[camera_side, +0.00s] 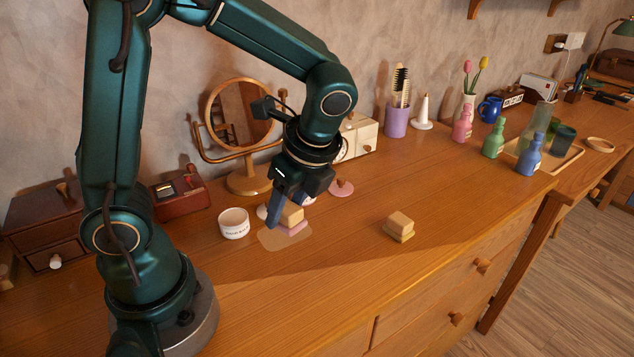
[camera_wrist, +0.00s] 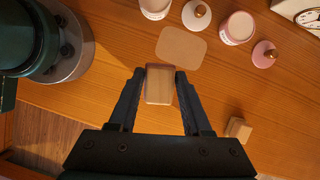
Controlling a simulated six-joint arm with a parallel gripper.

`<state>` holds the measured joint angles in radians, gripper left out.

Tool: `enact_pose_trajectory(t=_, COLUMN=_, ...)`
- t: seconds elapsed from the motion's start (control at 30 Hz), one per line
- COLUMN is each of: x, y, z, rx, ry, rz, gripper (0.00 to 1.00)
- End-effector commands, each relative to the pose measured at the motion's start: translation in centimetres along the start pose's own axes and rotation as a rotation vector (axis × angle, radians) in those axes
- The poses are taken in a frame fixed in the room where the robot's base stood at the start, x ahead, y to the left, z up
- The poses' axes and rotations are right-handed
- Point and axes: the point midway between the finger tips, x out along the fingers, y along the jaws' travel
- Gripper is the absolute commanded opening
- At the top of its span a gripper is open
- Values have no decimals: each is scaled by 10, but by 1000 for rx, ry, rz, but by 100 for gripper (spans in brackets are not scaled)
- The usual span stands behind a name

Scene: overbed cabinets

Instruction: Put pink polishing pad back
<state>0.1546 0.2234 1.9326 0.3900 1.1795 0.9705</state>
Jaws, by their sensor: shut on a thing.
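The pink polishing pad (camera_side: 293,228) is the pink underside of a small wooden block. My gripper (camera_side: 288,214) is shut on the block's wooden body, pointing down, with one finger on each side. In the wrist view the block (camera_wrist: 160,86) sits between the fingertips, wood side showing and its pink layer hidden. In the side view the pad overlaps a flat tan mat (camera_side: 285,240). In the wrist view the mat (camera_wrist: 181,47) lies just beyond the block. I cannot tell how high the pad is above the surface.
A second wooden block with a yellowish pad (camera_side: 398,226) stands to the right. A white jar (camera_side: 234,223) is left of the mat. A pink jar (camera_wrist: 238,27), a pink lid (camera_wrist: 264,54) and a white lid (camera_wrist: 196,15) are close by. A round mirror (camera_side: 240,115) stands behind.

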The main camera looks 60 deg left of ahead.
Motion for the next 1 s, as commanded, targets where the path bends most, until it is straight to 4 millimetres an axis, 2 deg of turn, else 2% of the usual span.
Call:
enact_pose_trajectory(t=0.03, x=2, y=11, z=18, rx=-79, ry=2, rz=28, gripper=4)
enact_pose_trajectory(t=0.2, x=8, y=50, z=59, rx=-306, ry=2, rz=122, gripper=4)
enact_pose_trajectory(t=0.37, x=11, y=72, z=79, rx=-435, ry=0, rz=178, gripper=4)
enact_pose_trajectory(t=0.5, x=11, y=74, z=85, rx=-478, ry=0, rz=198, gripper=4)
enact_pose_trajectory(t=0.67, x=13, y=74, z=71, rx=-478, ry=0, rz=204, gripper=4)
enact_pose_trajectory(t=1.0, x=23, y=76, z=3, rx=-473, ry=-5, rz=204, gripper=4)
